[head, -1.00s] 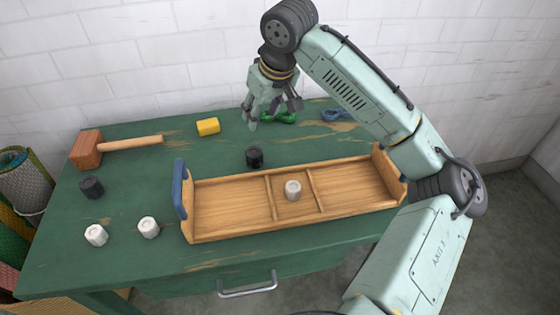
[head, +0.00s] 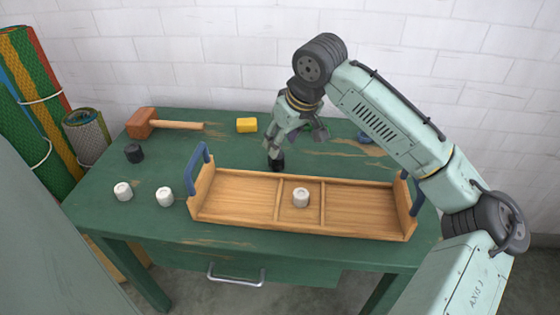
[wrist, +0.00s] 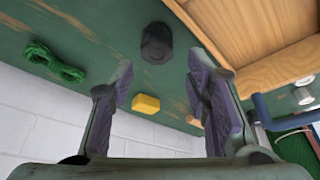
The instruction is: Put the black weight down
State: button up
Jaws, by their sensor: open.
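A black weight (head: 277,164) stands on the green table, just behind the wooden tray (head: 250,222). Another black weight (head: 134,153) stands at the table's left. My gripper (head: 297,143) is open and empty, above the nearer black weight, one finger close to its top in the head view. In the wrist view that black weight (wrist: 157,43) appears beyond the gap between the open fingertips (wrist: 160,72), apart from them. The tray has three compartments; a white weight (head: 301,198) stands in the middle one. The left and right compartments look empty.
Two white weights (head: 123,191) (head: 165,196) stand left of the tray. A mallet (head: 165,124) and a yellow block (head: 247,125) lie at the back. The tray's blue handles (head: 199,170) stick up.

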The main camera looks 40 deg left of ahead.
aim_at(277, 160)
jog(key=x, duration=0.8)
jog(key=shift+w+a+r+p, duration=0.1)
jog(key=shift+w+p, duration=0.1)
jog(key=shift+p, duration=0.2)
grip_shut()
